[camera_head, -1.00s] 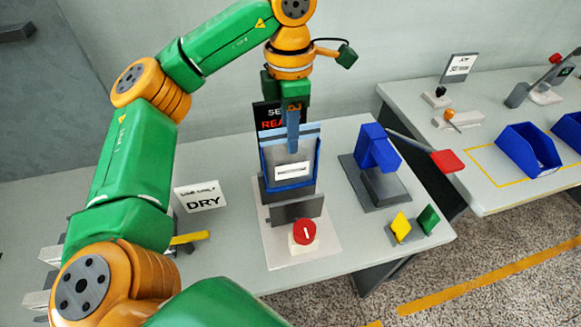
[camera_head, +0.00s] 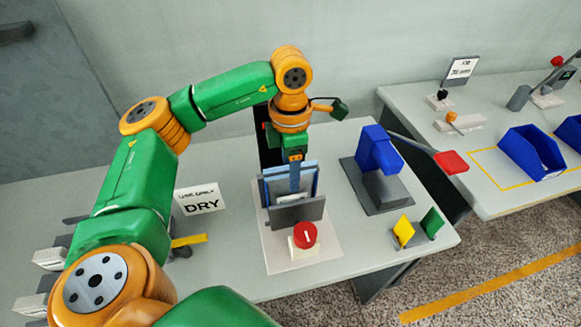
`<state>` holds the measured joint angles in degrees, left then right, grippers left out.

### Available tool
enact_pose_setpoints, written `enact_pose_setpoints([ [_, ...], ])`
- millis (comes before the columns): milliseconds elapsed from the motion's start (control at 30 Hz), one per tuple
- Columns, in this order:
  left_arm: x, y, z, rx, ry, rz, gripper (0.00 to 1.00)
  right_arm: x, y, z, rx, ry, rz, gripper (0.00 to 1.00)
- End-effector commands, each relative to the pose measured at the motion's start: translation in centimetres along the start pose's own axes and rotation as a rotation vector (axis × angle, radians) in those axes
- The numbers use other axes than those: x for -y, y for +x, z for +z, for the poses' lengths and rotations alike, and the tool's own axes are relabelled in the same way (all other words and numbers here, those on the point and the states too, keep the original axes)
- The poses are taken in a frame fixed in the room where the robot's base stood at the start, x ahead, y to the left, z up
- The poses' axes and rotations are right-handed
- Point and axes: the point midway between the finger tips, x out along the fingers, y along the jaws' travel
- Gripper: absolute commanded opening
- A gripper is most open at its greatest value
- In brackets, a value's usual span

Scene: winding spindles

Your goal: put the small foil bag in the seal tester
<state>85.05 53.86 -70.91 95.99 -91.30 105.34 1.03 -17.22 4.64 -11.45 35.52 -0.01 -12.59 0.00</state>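The small foil bag (camera_head: 273,190), grey with blue edges and a pale label, stands upright in the seal tester. The tester has a white base (camera_head: 322,252), a grey front plate (camera_head: 297,213) and a red button (camera_head: 305,234). The front plate hides the bag's lower part. My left gripper (camera_head: 295,181) points straight down from above, with its fingers at the bag's upper middle. It looks shut on the bag; the finger gap is not clearly visible. My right gripper is not in view.
A DRY sign (camera_head: 199,200) and a yellow bar (camera_head: 188,240) are left of the tester. A blue device (camera_head: 378,150) with a red-ended lever (camera_head: 451,162) stands to the right. Yellow (camera_head: 404,231) and green (camera_head: 432,222) plates are near the front right edge.

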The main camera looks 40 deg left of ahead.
Motion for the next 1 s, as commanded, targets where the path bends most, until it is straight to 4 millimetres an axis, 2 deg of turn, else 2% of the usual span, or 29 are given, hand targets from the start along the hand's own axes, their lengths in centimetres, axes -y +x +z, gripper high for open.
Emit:
enact_pose_setpoints([
  [233,0.0,-0.1,0.0,0.000,0.000,0.000,0.61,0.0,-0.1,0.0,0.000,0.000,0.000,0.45],
  [333,0.0,-0.8,0.1,0.003,0.000,0.000,0.61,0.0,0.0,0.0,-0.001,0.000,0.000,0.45],
  [433,0.0,-2.7,0.1,0.006,0.000,0.002,0.61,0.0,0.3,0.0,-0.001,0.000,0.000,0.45],
  [500,0.0,-4.7,0.2,0.006,0.000,0.003,0.61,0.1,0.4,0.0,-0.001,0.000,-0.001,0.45],
  [600,0.0,-8.4,0.1,0.004,-0.001,0.004,0.61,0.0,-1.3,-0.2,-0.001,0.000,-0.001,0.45],
  [700,0.0,-10.7,0.0,0.003,-0.001,0.004,0.61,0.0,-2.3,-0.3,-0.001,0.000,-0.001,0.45],
  [833,0.0,-12.1,0.0,0.002,-0.001,0.002,0.61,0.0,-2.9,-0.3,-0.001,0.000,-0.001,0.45],
  [1000,0.0,-12.3,0.0,0.000,0.001,-0.001,0.61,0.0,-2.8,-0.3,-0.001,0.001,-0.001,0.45],
])
